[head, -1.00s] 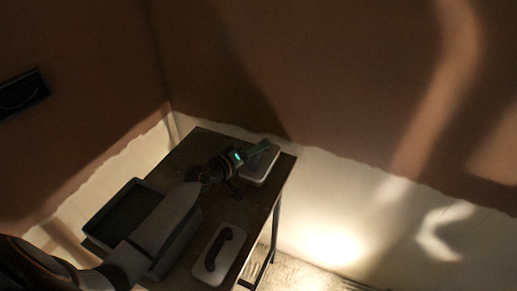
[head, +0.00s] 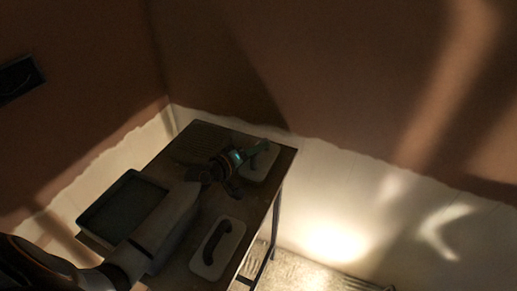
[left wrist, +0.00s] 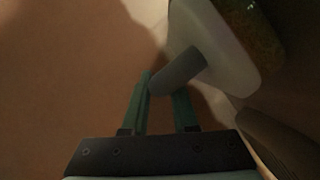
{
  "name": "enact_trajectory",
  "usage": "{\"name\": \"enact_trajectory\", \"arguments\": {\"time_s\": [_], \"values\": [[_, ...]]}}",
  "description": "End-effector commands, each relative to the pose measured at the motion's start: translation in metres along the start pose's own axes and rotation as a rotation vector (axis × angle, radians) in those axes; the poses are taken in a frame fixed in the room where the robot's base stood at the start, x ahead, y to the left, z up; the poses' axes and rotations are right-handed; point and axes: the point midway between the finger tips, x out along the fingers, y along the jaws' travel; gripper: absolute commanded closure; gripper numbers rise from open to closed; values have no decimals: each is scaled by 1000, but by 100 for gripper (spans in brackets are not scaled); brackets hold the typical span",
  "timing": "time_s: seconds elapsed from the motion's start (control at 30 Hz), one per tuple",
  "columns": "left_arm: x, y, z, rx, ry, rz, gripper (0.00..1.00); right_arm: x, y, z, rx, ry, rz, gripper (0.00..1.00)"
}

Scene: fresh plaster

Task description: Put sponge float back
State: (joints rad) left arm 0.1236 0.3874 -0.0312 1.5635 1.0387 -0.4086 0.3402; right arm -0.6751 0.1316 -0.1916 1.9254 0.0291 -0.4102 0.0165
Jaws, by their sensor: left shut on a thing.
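My left gripper (head: 262,148) is over the far right corner of the table, its arm reaching across from the left. In the left wrist view its green fingers (left wrist: 163,88) are shut on the grey handle of the sponge float (left wrist: 212,50), which has a pale plate and a grainy dark yellowish layer. In the head view the sponge float (head: 256,171) shows partly behind the gripper at the table's right edge. I cannot tell whether it touches the table. My right gripper is not in view.
The dark table (head: 212,136) stands in a room corner. A second float (head: 236,236), pale with a dark handle, lies near its front right edge. A dark tray (head: 84,218) is at the left, partly behind my arm. Plastered walls (head: 350,75) rise behind.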

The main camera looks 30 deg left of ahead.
Motion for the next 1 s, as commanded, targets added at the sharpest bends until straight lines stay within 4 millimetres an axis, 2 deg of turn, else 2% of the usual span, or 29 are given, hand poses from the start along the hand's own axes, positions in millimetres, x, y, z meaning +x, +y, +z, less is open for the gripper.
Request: {"name": "enact_trajectory", "arguments": {"time_s": [0.3,0.33,0.63,1.0], "values": [[0,-1,0,0,2,2,100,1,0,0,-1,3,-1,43],[0,-1,0,0,2,1,72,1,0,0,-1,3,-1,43],[0,-1,0,0,1,1,38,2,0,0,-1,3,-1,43],[0,-2,1,0,-1,-1,38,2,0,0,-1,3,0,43]]}}
